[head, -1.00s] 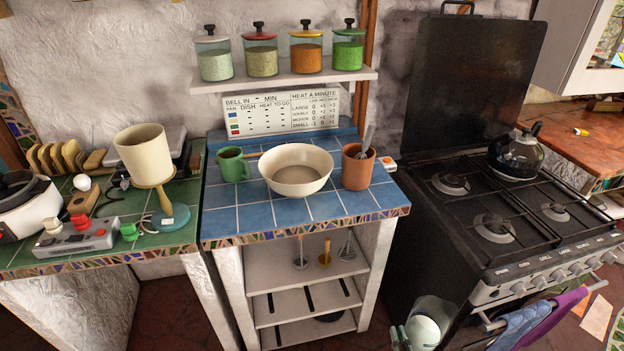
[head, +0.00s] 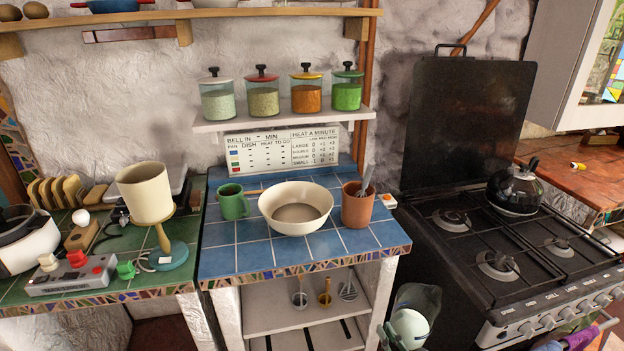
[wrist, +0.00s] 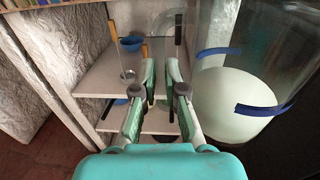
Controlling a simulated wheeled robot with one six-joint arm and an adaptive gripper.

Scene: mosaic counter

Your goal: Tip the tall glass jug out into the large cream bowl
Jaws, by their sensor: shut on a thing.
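The tall glass jug (head: 424,297) is at the bottom of the head view, in front of the gap between the tiled counter and the stove. It looks upright and holds something pale. In the wrist view the jug (wrist: 285,50) fills the right side, with blue bands on its glass. My gripper (wrist: 167,92) is shut on its clear handle, which is hard to make out; in the head view my gripper (head: 388,336) shows at the jug's left. The large cream bowl (head: 296,222) stands on the blue tiled counter, above and left of the jug, and looks empty.
A terracotta pot (head: 357,208) with utensils stands right of the bowl, and a green mug (head: 232,203) stands left of it. The counter's mosaic edge (head: 310,267) lies between jug and bowl. The stove (head: 480,260) is close on the right.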

